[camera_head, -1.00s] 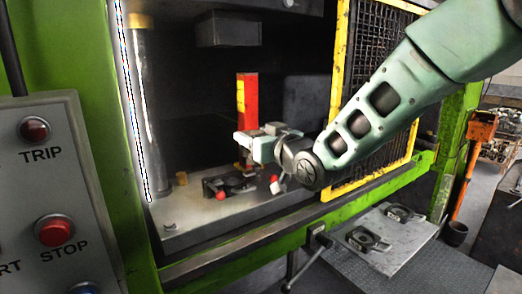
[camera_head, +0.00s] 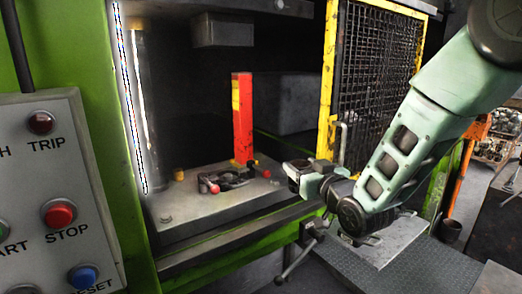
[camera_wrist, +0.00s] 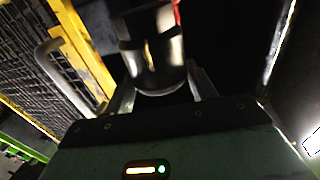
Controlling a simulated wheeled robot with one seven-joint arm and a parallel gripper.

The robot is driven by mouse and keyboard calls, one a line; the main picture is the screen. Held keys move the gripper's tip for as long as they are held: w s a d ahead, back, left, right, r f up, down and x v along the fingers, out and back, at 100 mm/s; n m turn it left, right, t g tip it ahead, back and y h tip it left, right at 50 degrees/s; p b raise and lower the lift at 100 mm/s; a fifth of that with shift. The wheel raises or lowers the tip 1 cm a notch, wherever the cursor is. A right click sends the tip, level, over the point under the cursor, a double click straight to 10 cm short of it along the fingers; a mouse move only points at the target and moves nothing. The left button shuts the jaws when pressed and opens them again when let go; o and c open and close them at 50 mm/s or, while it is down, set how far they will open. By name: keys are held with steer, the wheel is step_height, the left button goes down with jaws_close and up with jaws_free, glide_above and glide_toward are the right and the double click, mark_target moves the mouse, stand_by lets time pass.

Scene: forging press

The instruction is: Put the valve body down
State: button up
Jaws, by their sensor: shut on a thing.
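My gripper (camera_head: 312,182) is outside the press, in front of the bed's right front corner. In the wrist view the valve body (camera_wrist: 152,62) shows as a shiny, rounded metal piece between the two fingers, blurred and partly dark. It is held in the air, apart from the plate.
On the press bed (camera_head: 190,212) sits a dark die (camera_head: 237,177) with red knobs. A red and yellow post (camera_head: 243,120) stands behind it. The yellow mesh guard (camera_head: 375,85) is at the right. A bar handle (camera_head: 300,258) sticks out at the front. A control panel (camera_head: 45,190) fills the left.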

steer(key=d+f+m+t+h, duration=0.1)
steer(key=d+f+m+h, duration=0.15)
steer(key=d+f, duration=0.7)
steer(key=d+f+m+h, duration=0.2)
steer(key=d+f+h, duration=0.3)
steer(key=d, duration=0.8)
step_height(320, 180, down, 8)
steer(key=b, duration=0.7)
steer(key=shift+s+a+y, duration=0.3)
steer(key=shift+s+y, duration=0.05)
